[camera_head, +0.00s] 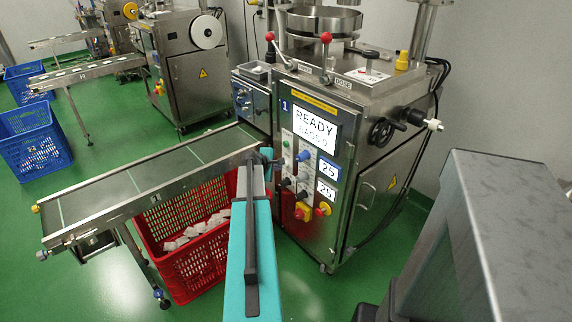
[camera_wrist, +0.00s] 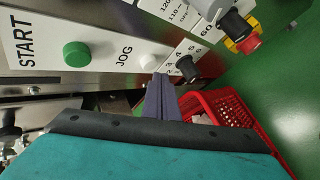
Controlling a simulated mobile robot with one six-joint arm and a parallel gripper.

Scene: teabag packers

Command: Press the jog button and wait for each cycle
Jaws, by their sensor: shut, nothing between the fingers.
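The white jog button (camera_wrist: 148,62) sits on the pale panel beside the word JOG in the wrist view. The green start button (camera_wrist: 76,54) is to its left, by the word START. My gripper (camera_wrist: 160,84) is shut and empty, its tips just below the jog button in the picture; a gap or contact is hard to tell. In the head view my gripper (camera_head: 270,160) is at the left edge of the machine's control panel. The machine's display (camera_head: 315,127) reads READY, with a smaller line that looks like BAGS 0.
A conveyor (camera_head: 150,180) runs left from the machine, above a red crate (camera_head: 185,275) holding white bags. A black selector knob (camera_wrist: 188,67) and a red-and-yellow stop button (camera_wrist: 246,42) are right of the jog button. Blue crates (camera_head: 38,140) stand at far left.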

